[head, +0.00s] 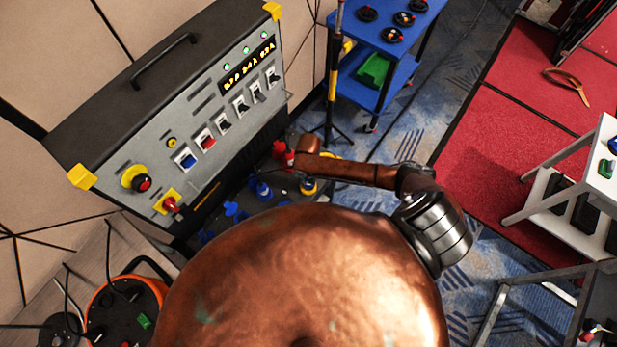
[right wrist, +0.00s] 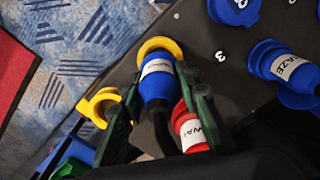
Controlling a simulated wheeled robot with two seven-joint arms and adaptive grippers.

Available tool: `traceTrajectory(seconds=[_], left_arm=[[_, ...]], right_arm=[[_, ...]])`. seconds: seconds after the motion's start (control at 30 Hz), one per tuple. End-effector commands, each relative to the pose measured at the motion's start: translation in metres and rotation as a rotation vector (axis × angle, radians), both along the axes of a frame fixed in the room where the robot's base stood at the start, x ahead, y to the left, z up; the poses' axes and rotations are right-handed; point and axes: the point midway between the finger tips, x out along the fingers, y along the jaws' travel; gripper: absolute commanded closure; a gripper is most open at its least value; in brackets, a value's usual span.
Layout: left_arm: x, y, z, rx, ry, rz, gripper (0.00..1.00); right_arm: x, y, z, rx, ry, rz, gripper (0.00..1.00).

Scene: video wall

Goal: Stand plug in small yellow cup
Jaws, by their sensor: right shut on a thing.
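A blue plug (right wrist: 158,85) with a white label and a black cable is between the fingers of my right gripper (right wrist: 162,76). My right gripper is shut on it. Its far end overlaps a yellow cup (right wrist: 155,46); I cannot tell if it is seated or just above. A second yellow cup (right wrist: 101,103), slightly smaller-looking and empty, stands to the left, partly behind the left finger. In the head view the blue plug's yellow cup (head: 309,188) shows below the end of my right arm, and the other yellow cup (head: 331,156) peeks out behind it. My left gripper is not in view.
A red labelled plug (right wrist: 190,130) stands close beside the right finger. A blue plug (right wrist: 288,66) and a blue cup (right wrist: 234,8) are on the dark board (right wrist: 220,60). The switch console (head: 200,140) rises beside the board. A blue cart (head: 385,40) stands behind.

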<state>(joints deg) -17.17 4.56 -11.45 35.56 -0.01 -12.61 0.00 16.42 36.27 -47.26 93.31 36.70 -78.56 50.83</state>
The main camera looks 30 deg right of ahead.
Motion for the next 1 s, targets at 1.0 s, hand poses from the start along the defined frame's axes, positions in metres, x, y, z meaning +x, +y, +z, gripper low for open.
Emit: traceTrajectory(seconds=[1.0], left_arm=[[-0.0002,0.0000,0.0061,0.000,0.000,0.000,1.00]], right_arm=[[-0.0002,0.0003,-0.0040,0.000,0.000,0.001,0.99]])
